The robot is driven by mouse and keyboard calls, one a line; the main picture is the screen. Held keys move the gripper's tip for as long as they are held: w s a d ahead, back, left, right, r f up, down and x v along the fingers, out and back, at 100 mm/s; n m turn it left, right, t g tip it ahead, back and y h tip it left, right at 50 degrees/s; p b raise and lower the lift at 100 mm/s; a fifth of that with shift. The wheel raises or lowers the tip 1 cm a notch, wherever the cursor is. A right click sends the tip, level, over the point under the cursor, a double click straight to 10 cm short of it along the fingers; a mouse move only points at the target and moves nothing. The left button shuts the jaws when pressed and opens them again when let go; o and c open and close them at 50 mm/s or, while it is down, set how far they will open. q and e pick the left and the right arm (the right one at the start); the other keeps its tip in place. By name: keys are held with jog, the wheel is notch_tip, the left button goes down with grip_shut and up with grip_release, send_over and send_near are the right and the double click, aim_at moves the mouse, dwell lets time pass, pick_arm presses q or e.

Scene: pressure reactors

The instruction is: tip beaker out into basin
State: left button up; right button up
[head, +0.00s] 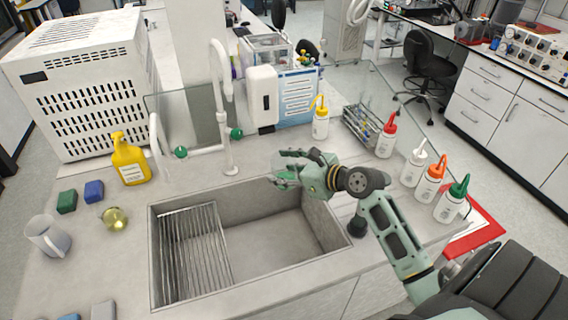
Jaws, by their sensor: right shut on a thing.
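My right gripper (293,168) reaches in from the right and is over the back right part of the basin (270,240). It is shut on a small clear glass beaker (286,176), which is mostly hidden by the fingers. The beaker's tilt and contents are too small to tell. The basin is a grey sink set into the counter, with a metal rack on its left side; its bare floor shows on the right. My left gripper is not in view.
A tall white tap (224,110) stands behind the basin. Several wash bottles, one with a green cap (451,202), line the right side. A yellow spray bottle (129,160), sponges and a clear jug (47,236) stand to the left. A glass panel stands behind.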

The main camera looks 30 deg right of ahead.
aim_at(283, 189)
notch_tip(283, 189, down, 3)
jog(key=shift+a+f+n, duration=0.1)
jog(key=shift+n, duration=0.3)
jog(key=shift+n+t+h, duration=0.3)
jog(key=shift+n+h, duration=0.3)
jog(key=shift+f, duration=2.25)
pick_arm(q)
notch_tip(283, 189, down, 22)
jog(key=b, duration=2.1)
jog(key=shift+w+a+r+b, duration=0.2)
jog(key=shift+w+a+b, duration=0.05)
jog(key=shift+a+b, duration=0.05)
pick_arm(e)
jog(key=d+n+t+h, duration=0.1)
jog(key=n+t, duration=0.1)
jog(key=n, duration=0.3)
jog(key=w+d+f+n+t+h, duration=0.1)
jog(key=n+t, duration=0.1)
jog(key=n, duration=0.3)
jog(key=d+f+n+t, duration=0.1)
jog(key=n+t, duration=0.1)
jog(key=n, duration=0.2)
jog(key=shift+w+d+f+n+h, duration=0.2)
jog(key=shift+d+n+h, duration=0.05)
jog(key=shift+n+h, duration=0.15)
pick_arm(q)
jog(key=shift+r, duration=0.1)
